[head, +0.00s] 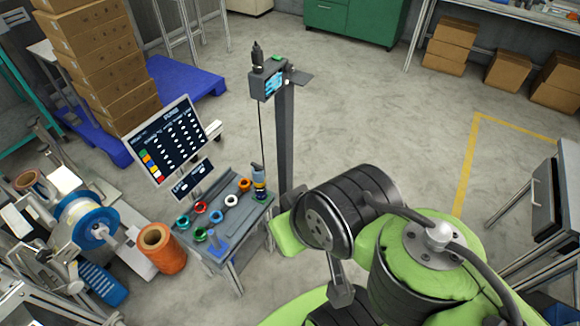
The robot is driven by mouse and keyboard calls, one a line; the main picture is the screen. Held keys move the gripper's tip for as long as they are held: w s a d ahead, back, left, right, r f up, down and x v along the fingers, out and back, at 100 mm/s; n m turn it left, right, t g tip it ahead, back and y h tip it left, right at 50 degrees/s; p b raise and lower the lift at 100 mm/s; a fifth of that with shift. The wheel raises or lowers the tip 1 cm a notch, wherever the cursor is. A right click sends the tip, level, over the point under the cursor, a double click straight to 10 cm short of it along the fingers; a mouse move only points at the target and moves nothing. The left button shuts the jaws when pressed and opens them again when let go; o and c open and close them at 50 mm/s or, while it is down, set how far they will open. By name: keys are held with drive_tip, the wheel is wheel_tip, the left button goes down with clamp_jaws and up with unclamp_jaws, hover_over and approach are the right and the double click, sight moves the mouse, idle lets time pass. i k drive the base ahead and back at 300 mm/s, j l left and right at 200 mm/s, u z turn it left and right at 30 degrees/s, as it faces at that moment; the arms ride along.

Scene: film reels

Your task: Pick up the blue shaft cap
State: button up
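A small grey work table (232,262) stands left of my arm. On its top, a blue ring-shaped part (216,216), which looks like the blue shaft cap, sits among similar coloured parts. Near it are a red one (200,207), a white one (231,200), an orange one (245,185) and two green ones. My green and black arm is folded at the lower right, apart from the table. I cannot make out my gripper's fingers.
A post with a small display box (269,84) rises behind the table, and a cable runs down to a tool (259,178) at the table's corner. A price-style screen (172,140) stands behind left. An orange spool (160,248) is at left. Open floor lies right.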

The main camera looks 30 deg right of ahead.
sight(259, 176)
drive_tip(key=z, duration=0.4)
drive_tip(key=i+u, duration=0.25)
drive_tip(key=u, duration=0.15)
drive_tip(key=i+l+u, duration=0.15)
drive_tip(key=u, duration=0.25)
drive_tip(key=i+l+u, duration=0.2)
drive_tip(key=u, duration=0.25)
